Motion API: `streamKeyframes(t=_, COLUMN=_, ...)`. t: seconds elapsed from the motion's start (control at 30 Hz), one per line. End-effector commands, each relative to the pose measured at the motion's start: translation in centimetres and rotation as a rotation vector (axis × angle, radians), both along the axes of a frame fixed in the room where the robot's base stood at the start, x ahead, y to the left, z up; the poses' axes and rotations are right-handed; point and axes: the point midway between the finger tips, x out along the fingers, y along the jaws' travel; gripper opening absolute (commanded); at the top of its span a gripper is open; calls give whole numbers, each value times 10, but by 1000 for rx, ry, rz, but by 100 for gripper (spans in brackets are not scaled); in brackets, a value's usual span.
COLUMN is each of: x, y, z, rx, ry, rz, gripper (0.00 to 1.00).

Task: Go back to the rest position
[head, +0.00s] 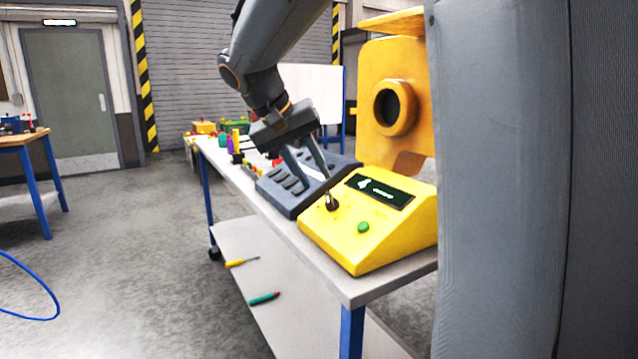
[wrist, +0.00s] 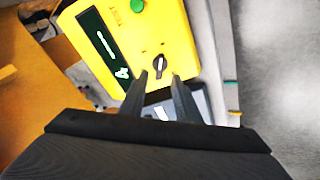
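My gripper (head: 315,180) hangs from my arm over the grey slotted tray, close to the yellow control box (head: 345,240). Its two fingers are apart with nothing between them. In the wrist view my gripper (wrist: 160,75) points at the box (wrist: 180,30), with the fingertips near its dark rotary knob (wrist: 160,64). Whether they touch the knob cannot be told. The box also carries a green button (head: 363,227) and a dark display (head: 380,191) with a light green symbol.
The grey slotted tray (head: 272,187) sits beside the box on the long table (head: 347,289). An orange casting (head: 372,65) with a round hole stands behind. Several coloured items are at the table's far end. Two tools lie on the lower shelf (head: 235,240). Open floor (head: 140,260) is at left.

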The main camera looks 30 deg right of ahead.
Motion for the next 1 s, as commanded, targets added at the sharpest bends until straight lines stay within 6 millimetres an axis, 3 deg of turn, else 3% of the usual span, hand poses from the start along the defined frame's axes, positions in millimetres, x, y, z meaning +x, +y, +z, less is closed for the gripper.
streamKeyframes(t=0.53, x=-1, y=3, z=5, rx=0, ry=1, rz=1, gripper=30)
streamKeyframes(t=0.67, x=-5, y=6, z=-2, rx=15, ry=17, rz=18, gripper=30)
streamKeyframes(t=0.77, x=-21, y=19, z=-27, rx=73, ry=67, rz=80, gripper=30)
streamKeyframes(t=0.83, x=-42, y=35, z=-54, rx=140, ry=118, rz=147, gripper=30)
streamKeyframes(t=1.0, x=-112, y=79, z=-122, rx=331, ry=217, rz=314, gripper=30)
